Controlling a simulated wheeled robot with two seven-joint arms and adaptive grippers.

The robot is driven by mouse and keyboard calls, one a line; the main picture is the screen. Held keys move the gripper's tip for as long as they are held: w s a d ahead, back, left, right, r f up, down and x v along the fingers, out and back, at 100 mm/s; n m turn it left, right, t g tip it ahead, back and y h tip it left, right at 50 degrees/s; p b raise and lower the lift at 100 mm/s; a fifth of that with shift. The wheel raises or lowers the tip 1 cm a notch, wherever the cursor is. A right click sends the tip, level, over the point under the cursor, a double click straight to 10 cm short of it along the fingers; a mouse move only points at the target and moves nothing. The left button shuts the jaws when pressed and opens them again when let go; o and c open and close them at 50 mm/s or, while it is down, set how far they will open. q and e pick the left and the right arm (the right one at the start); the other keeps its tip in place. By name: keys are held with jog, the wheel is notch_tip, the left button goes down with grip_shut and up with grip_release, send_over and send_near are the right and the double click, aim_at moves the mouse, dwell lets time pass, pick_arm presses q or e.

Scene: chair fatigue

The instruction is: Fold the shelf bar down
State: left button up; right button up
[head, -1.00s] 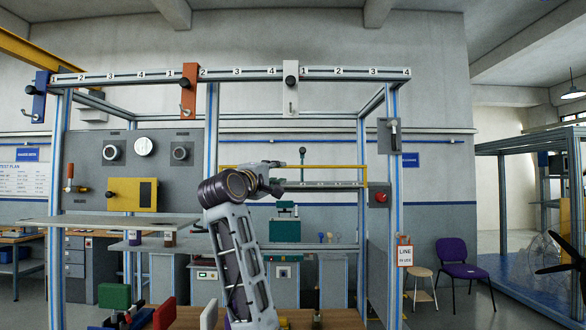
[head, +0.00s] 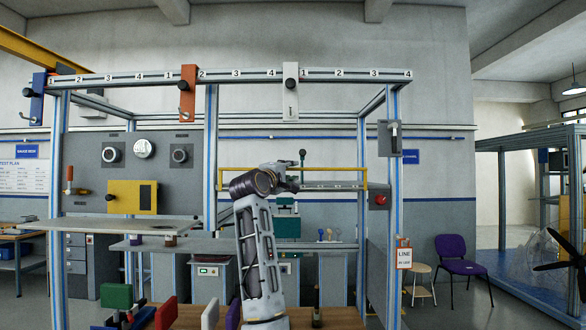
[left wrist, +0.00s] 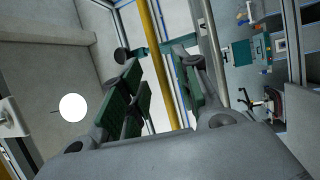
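The yellow shelf bar (head: 335,168) runs level above a narrow grey shelf (head: 335,186) in the frame, with short legs at its ends. My left gripper (head: 291,175) is in front of the shelf, near the middle of the bar; whether it touches the bar cannot be told in the head view. In the left wrist view, my left gripper (left wrist: 163,88) has its green-padded fingers spread apart. The yellow bar (left wrist: 153,45) shows in the gap between them, and the gripper is not closed on it. My right gripper is in neither view.
A thin lever with a dark knob (head: 302,153) stands just behind my left gripper. A red button box (head: 379,197) is on the right post. A wide grey shelf (head: 110,223) is at left. Coloured blocks (head: 166,313) stand on the wooden table below.

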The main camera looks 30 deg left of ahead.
aim_at(293, 169)
pick_arm(q)
jog(key=shift+p+x, duration=0.55)
jog(key=shift+x, duration=1.3)
grip_shut()
